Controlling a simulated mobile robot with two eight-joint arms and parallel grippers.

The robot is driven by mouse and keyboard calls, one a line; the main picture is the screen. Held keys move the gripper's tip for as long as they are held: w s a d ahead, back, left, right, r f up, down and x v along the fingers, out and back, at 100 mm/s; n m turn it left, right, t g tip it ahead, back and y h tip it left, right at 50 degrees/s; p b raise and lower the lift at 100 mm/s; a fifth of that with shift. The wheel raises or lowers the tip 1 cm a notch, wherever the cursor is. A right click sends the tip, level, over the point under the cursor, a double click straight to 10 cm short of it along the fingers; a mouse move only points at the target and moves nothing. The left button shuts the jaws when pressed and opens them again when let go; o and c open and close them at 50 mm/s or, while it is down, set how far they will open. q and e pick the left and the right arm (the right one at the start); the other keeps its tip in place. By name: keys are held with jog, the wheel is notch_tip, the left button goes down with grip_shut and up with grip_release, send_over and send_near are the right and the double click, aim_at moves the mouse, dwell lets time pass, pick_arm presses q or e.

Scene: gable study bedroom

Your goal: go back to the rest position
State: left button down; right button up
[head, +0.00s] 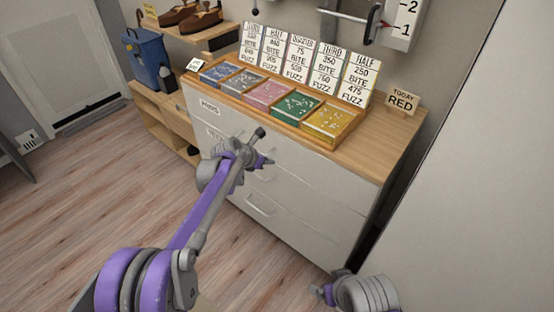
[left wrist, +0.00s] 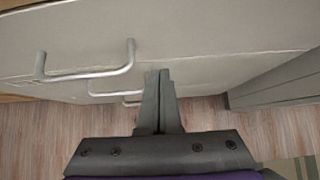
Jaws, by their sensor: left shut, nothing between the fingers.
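My left gripper (head: 268,161) is in front of the white drawer chest (head: 300,215), at the height of its upper drawers. Its fingers are shut and empty; the left wrist view shows them pressed together (left wrist: 159,85) in front of the drawer fronts. I cannot tell from the pictures whether they touch the chest. Part of my right arm (head: 366,293) shows at the bottom right of the head view, by the chest's lower corner. A small purple and grey end on it may be the right gripper, but its fingers cannot be made out.
The chest's wooden top (head: 375,145) bears a tray of coloured compartments, lettered cards and a "TODAY RED" sign (head: 402,101). Drawer handles (left wrist: 88,73) stick out near the left gripper. A low wooden shelf (head: 160,125) and blue bin (head: 148,58) stand left. Floor (head: 70,205) is open at left.

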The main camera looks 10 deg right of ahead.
pick_arm(q)
jog(key=s+a+r+m+y, duration=0.2)
jog(key=s+a+r+m, duration=0.3)
jog(key=s+a, duration=0.4)
jog(key=s+a+r+m+y, duration=0.1)
jog(key=s+a+r+m, duration=0.2)
jog(key=s+a+m, duration=0.65)
jog(key=s+a+f+m+g+y, duration=0.1)
jog(key=s+a+f+m+y, duration=0.25)
jog(key=s, duration=0.85)
jog(key=s+a+f+m, duration=0.3)
jog(key=s+a+m, duration=0.3)
jog(key=s, duration=0.5)
notch_tip(320, 180, up, 14)
jog(key=w+m+p, duration=0.1)
jog(key=m+p, duration=0.1)
jog(key=p, duration=1.1)
jog(key=shift+w+d+f+t, duration=0.2)
jog(key=shift+w+f+t, duration=0.05)
jog(key=shift+w+t, duration=0.1)
jog(key=shift+s, duration=0.1)
